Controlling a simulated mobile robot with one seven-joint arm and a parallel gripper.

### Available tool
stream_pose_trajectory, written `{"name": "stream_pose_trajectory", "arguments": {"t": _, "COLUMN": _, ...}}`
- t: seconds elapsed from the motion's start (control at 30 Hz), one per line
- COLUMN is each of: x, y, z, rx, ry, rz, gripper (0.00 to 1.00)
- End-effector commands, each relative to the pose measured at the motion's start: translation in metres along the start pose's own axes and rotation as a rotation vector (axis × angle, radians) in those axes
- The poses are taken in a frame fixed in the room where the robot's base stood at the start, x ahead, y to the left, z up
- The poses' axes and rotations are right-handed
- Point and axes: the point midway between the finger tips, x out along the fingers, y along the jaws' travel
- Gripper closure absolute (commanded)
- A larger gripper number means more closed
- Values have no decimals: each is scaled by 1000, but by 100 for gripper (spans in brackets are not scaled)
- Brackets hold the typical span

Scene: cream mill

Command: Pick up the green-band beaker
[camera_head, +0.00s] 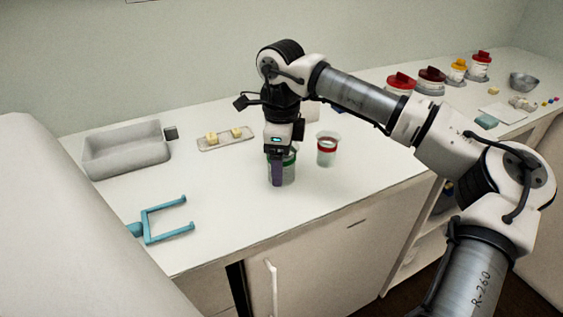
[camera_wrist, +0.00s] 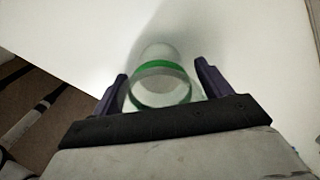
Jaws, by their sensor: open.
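The green-band beaker (camera_head: 289,170) stands upright on the white counter, largely hidden behind my gripper in the head view. In the wrist view the beaker (camera_wrist: 160,84) is clear with a green ring near its rim, and it lies between my two fingers. My gripper (camera_head: 277,182) points down at the beaker from above. In the wrist view my gripper (camera_wrist: 162,82) is open, with dark purple fingers on the left and right sides of the beaker.
A red-band beaker (camera_head: 327,149) stands close to the right. A tray with yellowish pieces (camera_head: 226,145) and a grey metal pan (camera_head: 127,158) are to the left. A blue forked holder (camera_head: 150,226) is at the front left. Lidded jars (camera_head: 400,86) stand at the back right.

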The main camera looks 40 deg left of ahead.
Motion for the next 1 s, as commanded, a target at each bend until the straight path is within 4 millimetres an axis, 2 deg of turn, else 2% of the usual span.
{"name": "stream_pose_trajectory", "arguments": {"t": 0.23, "x": 5, "y": 0, "z": 0, "rx": 0, "ry": -1, "rz": -2, "gripper": 23}}
{"name": "stream_pose_trajectory", "arguments": {"t": 0.5, "x": 5, "y": 0, "z": 0, "rx": 0, "ry": -1, "rz": -2, "gripper": 56}}
{"name": "stream_pose_trajectory", "arguments": {"t": 0.77, "x": 4, "y": 0, "z": 0, "rx": 0, "ry": -1, "rz": -2, "gripper": 56}}
{"name": "stream_pose_trajectory", "arguments": {"t": 1.0, "x": -16, "y": -1, "z": 0, "rx": 2, "ry": -1, "rz": -4, "gripper": 56}}
